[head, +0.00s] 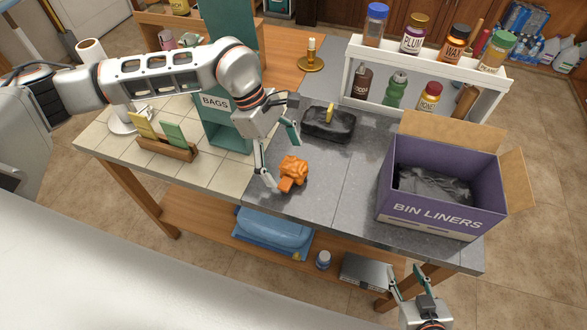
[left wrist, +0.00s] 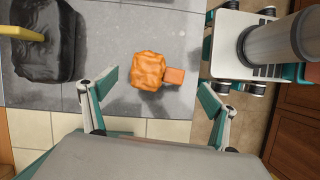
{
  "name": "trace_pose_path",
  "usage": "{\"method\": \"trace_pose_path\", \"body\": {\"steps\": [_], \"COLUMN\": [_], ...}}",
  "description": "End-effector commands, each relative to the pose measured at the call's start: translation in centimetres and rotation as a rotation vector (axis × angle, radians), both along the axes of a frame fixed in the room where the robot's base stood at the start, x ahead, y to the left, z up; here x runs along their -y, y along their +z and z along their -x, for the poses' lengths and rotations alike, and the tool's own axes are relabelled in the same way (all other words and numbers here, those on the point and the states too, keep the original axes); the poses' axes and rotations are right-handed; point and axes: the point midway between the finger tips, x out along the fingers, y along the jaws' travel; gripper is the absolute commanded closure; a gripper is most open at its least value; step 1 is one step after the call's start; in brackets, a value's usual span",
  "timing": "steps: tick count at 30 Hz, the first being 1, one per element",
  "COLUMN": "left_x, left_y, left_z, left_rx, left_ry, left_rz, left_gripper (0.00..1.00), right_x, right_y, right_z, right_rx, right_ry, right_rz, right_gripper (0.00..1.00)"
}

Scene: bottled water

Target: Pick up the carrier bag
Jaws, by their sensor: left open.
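The carrier bag is most likely the crumpled orange bundle (head: 294,169) with a small block-like end, lying on the grey part of the worktop. It also shows in the left wrist view (left wrist: 147,70), ahead of and between the fingers. My left gripper (head: 283,158) is open and empty just beside the bundle, its fingers spread; I cannot tell whether one touches it. In the left wrist view the gripper (left wrist: 156,84) has a finger on each side. My right gripper (head: 408,278) is open at the bottom right, beyond the table's front edge, holding nothing visible.
A purple BIN LINERS box (head: 430,205) stands to the right, flaps open. A white rack (head: 425,110) holds several bottles at the back. A teal BAGS box (head: 226,132) stands left, partly behind my left arm.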

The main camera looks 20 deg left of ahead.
Motion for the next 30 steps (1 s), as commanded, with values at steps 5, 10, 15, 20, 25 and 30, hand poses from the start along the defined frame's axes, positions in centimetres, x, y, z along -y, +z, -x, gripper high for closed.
{"method": "trace_pose_path", "body": {"steps": [5, 10, 15, 20, 25, 30], "left_x": [0.8, 1.7, 1.9, 1.9, 1.9, 1.9], "left_y": [-1.9, -4.1, -5.0, -5.0, -5.0, -5.0], "left_z": [0.2, 0.2, 0.2, 0.2, 0.2, 0.2], "left_rx": [-0.005, -0.003, -0.001, -0.001, -0.001, -0.001], "left_ry": [0.0, 0.001, 0.002, 0.002, 0.002, 0.002], "left_rz": [0.001, 0.003, 0.002, 0.002, 0.002, 0.002], "left_gripper": [0.13, 0.13, 0.13, 0.13, 0.48, 0.48], "right_x": [0.1, 0.1, 0.2, 0.3, 0.3, 0.3], "right_y": [0.4, 0.7, 0.7, 0.6, 0.6, 0.6], "right_z": [0.1, 0.2, 0.2, 0.2, 0.2, 0.2], "right_rx": [-0.005, -0.008, -0.009, -0.01, -0.009, -0.009], "right_ry": [0.0, 0.0, -0.001, -0.001, -0.002, -0.002], "right_rz": [0.003, 0.004, 0.005, 0.006, 0.006, 0.006], "right_gripper": [0.6, 0.6, 0.6, 0.6, 0.6, 0.6]}}
